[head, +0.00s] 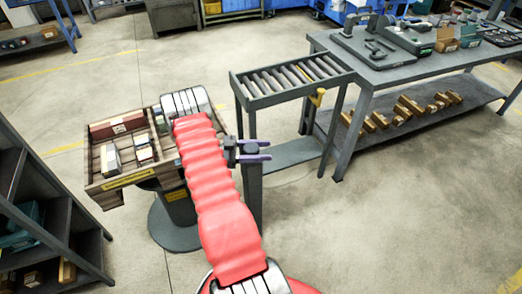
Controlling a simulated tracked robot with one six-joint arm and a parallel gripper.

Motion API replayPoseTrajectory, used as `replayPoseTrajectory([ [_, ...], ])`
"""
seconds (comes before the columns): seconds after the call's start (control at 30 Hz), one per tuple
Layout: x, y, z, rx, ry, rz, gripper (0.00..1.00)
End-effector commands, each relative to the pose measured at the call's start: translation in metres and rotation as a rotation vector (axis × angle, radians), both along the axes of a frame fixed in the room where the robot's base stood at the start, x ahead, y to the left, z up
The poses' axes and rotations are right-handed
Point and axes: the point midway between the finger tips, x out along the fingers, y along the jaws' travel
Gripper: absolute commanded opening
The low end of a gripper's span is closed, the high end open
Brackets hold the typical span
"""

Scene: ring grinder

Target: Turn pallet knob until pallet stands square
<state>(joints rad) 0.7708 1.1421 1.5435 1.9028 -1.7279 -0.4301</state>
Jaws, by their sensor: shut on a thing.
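The pallet (105,190) is a wooden tray with a yellow label on its front edge. It sits on a round grey pedestal (172,232) at the left and looks turned at an angle to the roller table. My red-sleeved arm hides its right side. My gripper (256,151) is to the right of the pallet, with its purple fingers pointing right. The fingers are shut on a small dark knob (251,148) that seems to stand atop a grey post (253,188). The fingers cover much of the knob.
Boxes lie in the pallet. A grey workbench (400,72) with tools is at the right. A dark shelf (45,215) stands close at the left. The floor at right front is clear.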

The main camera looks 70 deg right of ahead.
Motion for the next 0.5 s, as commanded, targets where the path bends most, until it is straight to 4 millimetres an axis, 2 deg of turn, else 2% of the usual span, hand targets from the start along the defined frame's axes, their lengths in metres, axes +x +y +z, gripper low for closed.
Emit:
replayPoseTrajectory([
  [0.2, -0.0009, 0.0019, 0.0014, -0.004, -0.001, -0.09, 0.26],
  [0.5, -0.0016, 0.0031, 0.0023, -0.006, 0.001, -0.121, 0.26],
])
